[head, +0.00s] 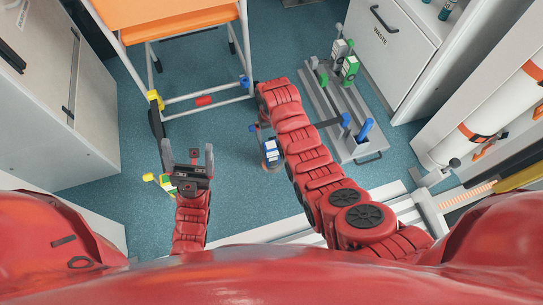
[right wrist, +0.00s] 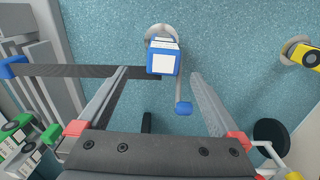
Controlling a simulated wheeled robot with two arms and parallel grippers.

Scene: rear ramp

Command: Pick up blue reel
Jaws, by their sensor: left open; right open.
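The blue reel (head: 270,152) stands on the blue-green floor just left of my right arm in the head view. In the right wrist view the blue reel (right wrist: 163,58) has a white label and a small blue crank handle, and it appears between the fingertips. My right gripper (right wrist: 161,76) is open with nothing held; its fingers spread on either side of the reel in the picture. I cannot tell the remaining distance. In the head view the right gripper is mostly hidden by its arm. My left gripper (head: 188,155) is open and empty, left of the reel.
A grey rack (head: 345,140) with a green reel (head: 350,69) and a grey reel stands right of my right arm. A yellow reel (right wrist: 306,54) lies on the floor near my left gripper. An orange-topped wheeled frame (head: 165,15) stands behind; a waste cabinet (head: 385,45) is at right.

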